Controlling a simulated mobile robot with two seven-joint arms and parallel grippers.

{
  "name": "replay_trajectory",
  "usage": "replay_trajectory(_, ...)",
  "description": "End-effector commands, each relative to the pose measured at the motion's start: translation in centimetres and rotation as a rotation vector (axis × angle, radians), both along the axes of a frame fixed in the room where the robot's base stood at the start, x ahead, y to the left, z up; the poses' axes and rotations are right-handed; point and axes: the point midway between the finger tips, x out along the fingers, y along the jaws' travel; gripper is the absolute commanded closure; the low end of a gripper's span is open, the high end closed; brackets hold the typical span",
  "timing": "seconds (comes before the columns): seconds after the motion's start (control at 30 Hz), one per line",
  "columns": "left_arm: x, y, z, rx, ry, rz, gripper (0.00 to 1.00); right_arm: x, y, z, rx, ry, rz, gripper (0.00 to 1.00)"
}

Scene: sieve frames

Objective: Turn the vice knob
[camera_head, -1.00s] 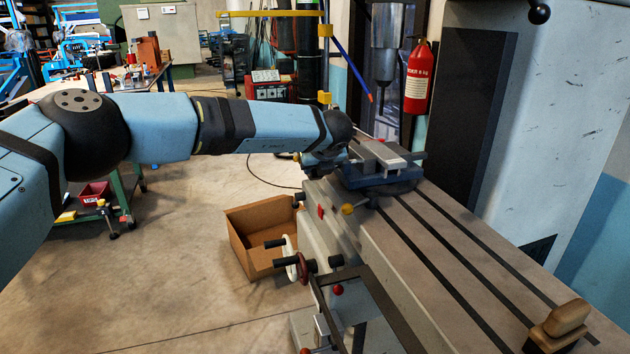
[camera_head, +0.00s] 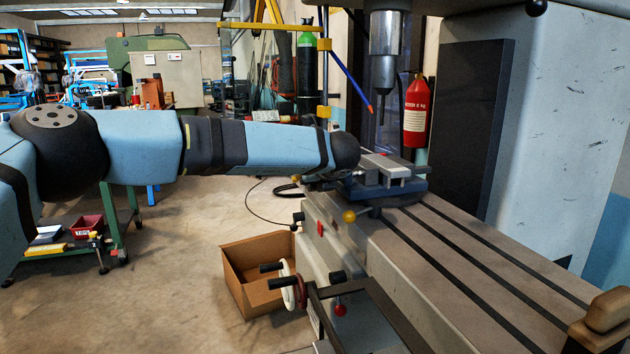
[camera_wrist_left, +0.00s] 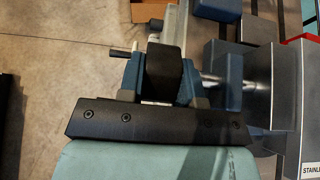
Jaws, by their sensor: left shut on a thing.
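The vice (camera_head: 385,180), blue with pale steel jaws, sits on the slotted machine table. It also shows at the right in the left wrist view (camera_wrist_left: 285,85), with a shiny round bar. My left arm reaches in from the left to the near left end of the vice. The dark wrist hides most of the gripper in the head view. In the left wrist view my left gripper (camera_wrist_left: 160,60) has its blue fingers on both sides of a black block, which looks like the vice knob (camera_wrist_left: 165,75), and is shut on it. My right gripper is not in view.
The machine table (camera_head: 470,260) runs to the lower right, with a wooden-handled brush (camera_head: 605,312) on it. A yellow ball handle (camera_head: 349,216) and handwheels (camera_head: 290,285) stick out in front. A cardboard box (camera_head: 250,265) stands on the floor. The drill spindle (camera_head: 387,55) hangs above the vice.

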Motion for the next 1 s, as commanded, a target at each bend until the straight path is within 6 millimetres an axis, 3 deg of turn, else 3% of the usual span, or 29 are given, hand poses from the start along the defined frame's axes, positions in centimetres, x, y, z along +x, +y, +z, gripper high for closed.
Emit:
replay_trajectory(0.23, 0.0, 0.0, 0.0, 0.000, 0.001, 0.001, 0.92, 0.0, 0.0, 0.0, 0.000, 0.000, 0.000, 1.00)
replay_trajectory(0.27, 0.0, 0.0, 0.0, 0.000, 0.001, 0.001, 0.64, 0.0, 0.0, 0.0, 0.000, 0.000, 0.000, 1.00)
replay_trajectory(0.37, 0.0, 0.0, 0.0, 0.000, 0.001, 0.001, 0.43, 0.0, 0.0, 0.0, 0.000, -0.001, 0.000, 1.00)
replay_trajectory(0.77, -0.8, -0.3, 0.7, 0.000, 0.001, -0.001, 0.43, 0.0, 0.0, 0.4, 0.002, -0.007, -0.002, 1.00)
replay_trajectory(1.0, -4.7, -1.5, 3.4, 0.000, 0.001, -0.003, 0.43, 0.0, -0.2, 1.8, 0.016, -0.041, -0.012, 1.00)
